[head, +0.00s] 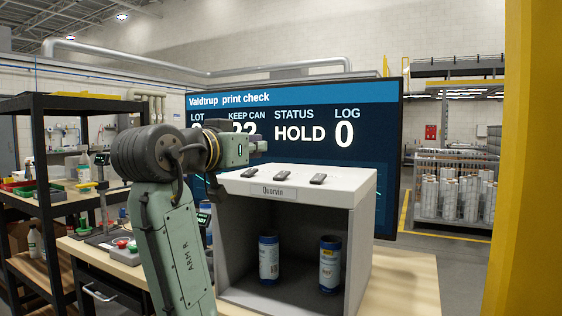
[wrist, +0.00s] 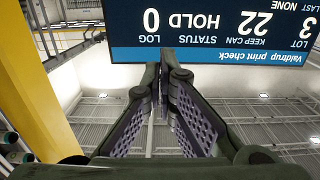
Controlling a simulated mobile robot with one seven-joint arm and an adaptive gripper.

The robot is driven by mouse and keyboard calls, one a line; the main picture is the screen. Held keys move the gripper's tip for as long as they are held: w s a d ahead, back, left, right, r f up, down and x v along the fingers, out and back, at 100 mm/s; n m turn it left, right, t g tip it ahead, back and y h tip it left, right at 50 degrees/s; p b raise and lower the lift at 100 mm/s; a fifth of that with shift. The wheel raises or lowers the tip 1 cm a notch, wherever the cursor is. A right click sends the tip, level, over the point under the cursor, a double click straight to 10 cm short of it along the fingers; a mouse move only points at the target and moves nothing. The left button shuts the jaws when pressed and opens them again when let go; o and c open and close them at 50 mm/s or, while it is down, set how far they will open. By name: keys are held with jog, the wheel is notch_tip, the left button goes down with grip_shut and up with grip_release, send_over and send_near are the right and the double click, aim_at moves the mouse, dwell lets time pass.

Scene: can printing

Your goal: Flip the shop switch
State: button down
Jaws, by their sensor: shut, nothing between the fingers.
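My gripper (head: 262,146) is above and just behind the left piece, in front of the screen. In the wrist view my gripper (wrist: 164,75) points up past the screen, its purple-padded fingers shut at the tips with nothing between them.
The print-check screen (head: 300,103) behind the cabinet reads HOLD, keep can 22, log 0; it also shows upside down in the wrist view (wrist: 210,30). Two blue cans (head: 269,259) (head: 330,265) stand inside the cabinet. A dark shelf (head: 75,103) is left, a yellow post (head: 525,160) right.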

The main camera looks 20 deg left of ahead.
jog(key=p, duration=0.5)
send_over(281, 176)
jog(key=shift+s, duration=0.3)
notch_tip(281, 176, down, 3)
jog(key=shift+w+f, duration=0.15)
jog(key=shift+f, duration=0.05)
jog(key=shift+d+f, duration=0.1)
jog(key=shift+f, duration=0.3)
